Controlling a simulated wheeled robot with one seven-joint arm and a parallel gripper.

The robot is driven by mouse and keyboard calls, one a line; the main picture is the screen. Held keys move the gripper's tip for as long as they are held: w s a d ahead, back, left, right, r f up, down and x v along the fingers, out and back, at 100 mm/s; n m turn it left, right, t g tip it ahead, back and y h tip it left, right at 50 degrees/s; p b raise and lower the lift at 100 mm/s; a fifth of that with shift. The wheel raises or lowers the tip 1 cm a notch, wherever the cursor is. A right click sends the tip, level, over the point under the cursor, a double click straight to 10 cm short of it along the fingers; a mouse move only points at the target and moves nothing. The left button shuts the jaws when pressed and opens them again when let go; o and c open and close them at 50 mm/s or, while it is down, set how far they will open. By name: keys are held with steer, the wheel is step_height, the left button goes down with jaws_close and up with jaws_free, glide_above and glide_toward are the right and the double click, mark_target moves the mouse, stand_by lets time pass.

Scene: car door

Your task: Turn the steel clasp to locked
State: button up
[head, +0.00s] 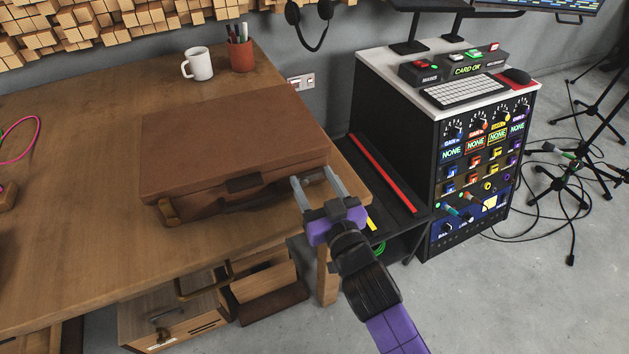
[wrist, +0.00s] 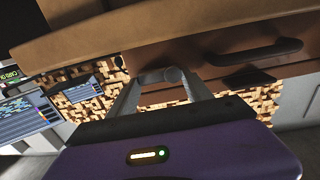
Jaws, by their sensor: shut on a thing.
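A closed brown leather case (head: 225,140) lies flat on the wooden desk. A dark handle (head: 250,203) runs along its front side, and a brass-coloured clasp (head: 168,210) hangs at the left of that side. My gripper (head: 314,174) is at the right end of the front side, its two grey fingers reaching to the case. In the wrist view the fingertips come close together around a small grey piece, which looks like the steel clasp (wrist: 157,75). The fingers largely cover it, so its turned position cannot be told. The handle also shows in the wrist view (wrist: 255,52).
A white mug (head: 198,64) and a red pen cup (head: 241,55) stand at the back of the desk (head: 85,235). A rack cabinet (head: 395,125) with a keyboard on top stands to the right. An open drawer (head: 265,275) juts out below the desk front.

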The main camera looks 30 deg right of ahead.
mark_target(295, 170)
steer(key=shift+r+n, duration=0.1)
steer(key=shift+n, duration=0.2)
steer(key=n+p, duration=0.2)
steer(key=n, duration=0.1)
steer(key=shift+a+r, duration=0.2)
steer(key=shift+r, duration=0.15)
steer(key=n, duration=0.1)
steer(key=n+p, duration=0.1)
steer(key=n, duration=0.3)
steer(key=shift+a+r, duration=0.25)
steer(key=shift+a, duration=0.1)
steer(key=n, duration=0.2)
steer(key=n+p, duration=0.1)
steer(key=n, duration=0.1)
steer(key=shift+w+a+r, duration=0.1)
steer(key=shift+a, duration=0.3)
steer(key=shift+a+n+p, duration=0.25)
steer(key=shift+n+p, duration=0.1)
steer(key=shift+n, duration=1)
steer(key=shift+a+n+p, duration=0.2)
steer(key=shift+n+p, duration=0.1)
steer(key=shift+n, duration=1.05)
steer(key=shift+f, duration=0.2)
steer(key=o, duration=1.4)
steer(key=shift+c, duration=0.2)
